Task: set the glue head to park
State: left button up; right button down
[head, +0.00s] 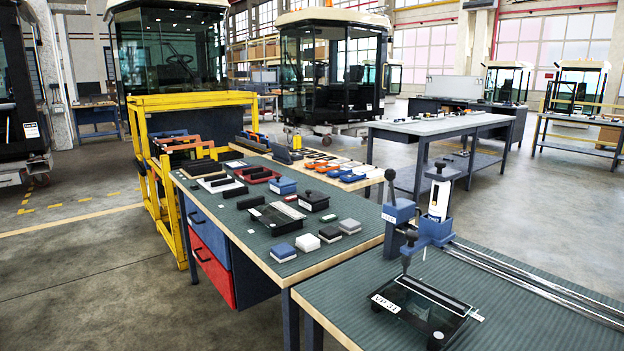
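The glue head (434,230) is a blue unit holding an upright white cartridge (439,200). It stands at the near end of two long metal rails (535,283) on the right-hand bench. To its left is a blue block (398,211) with an upright lever (390,188) topped by a dark knob. A dark nozzle-like part (405,258) points down over the back left of a dark glass plate (425,305) labelled "VP 31". I cannot tell whether it touches the plate. No park mark is readable. Neither of my grippers is in view.
A green-topped workbench (235,225) at left holds several pads, blocks and trays. A yellow frame (190,101) stands behind it. A grey table (440,124) stands further back, with glazed cabs (330,70) behind. The floor at left is clear.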

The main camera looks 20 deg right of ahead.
aim_at(428, 222)
jog(key=u, duration=0.75)
jog(key=i, duration=1.75)
jog(key=z, duration=2.35)
